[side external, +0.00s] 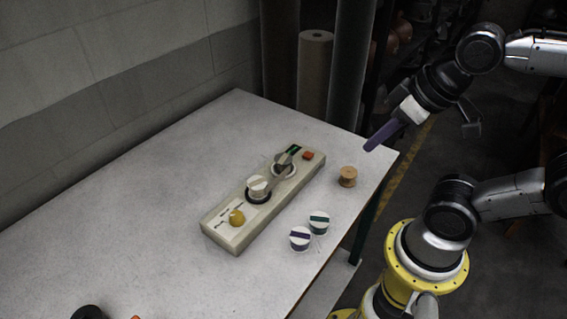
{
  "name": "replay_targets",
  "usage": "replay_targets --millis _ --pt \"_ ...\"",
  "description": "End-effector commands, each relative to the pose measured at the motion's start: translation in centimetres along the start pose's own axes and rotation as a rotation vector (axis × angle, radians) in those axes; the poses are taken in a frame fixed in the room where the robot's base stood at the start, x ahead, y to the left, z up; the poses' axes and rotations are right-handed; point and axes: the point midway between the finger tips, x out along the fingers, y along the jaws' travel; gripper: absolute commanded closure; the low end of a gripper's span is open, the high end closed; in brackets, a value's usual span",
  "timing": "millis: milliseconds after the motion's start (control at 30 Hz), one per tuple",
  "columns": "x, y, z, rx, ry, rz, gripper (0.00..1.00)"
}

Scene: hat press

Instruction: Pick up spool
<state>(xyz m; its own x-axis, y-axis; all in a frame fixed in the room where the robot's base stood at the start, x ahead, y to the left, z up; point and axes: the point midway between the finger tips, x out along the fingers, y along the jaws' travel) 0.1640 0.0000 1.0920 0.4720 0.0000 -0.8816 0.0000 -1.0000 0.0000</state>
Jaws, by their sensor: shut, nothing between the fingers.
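A small tan wooden spool (347,177) stands upright near the right edge of the pale table (130,210). My gripper (372,147) is above and to the right of the spool, apart from it. Its long purple-grey fingers point down and left, shut together with nothing held. The view does not show clearly how high the fingertips are above the table.
A long cream press panel (222,233) with a yellow knob (237,217), a lever and round cups lies left of the spool. Bare table lies left; a wall stands behind.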

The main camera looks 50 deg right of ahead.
Motion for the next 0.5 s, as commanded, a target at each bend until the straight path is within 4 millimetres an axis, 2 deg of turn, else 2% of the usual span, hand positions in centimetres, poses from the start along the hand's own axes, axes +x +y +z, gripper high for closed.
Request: replay_targets --millis 133,167,500 --pt "0.0 0.0 0.0 0.0 0.0 0.0 1.0" --pt "0.0 0.0 0.0 0.0 0.0 0.0 0.96" --pt "0.0 0.0 0.0 0.0 0.0 0.0 0.35"
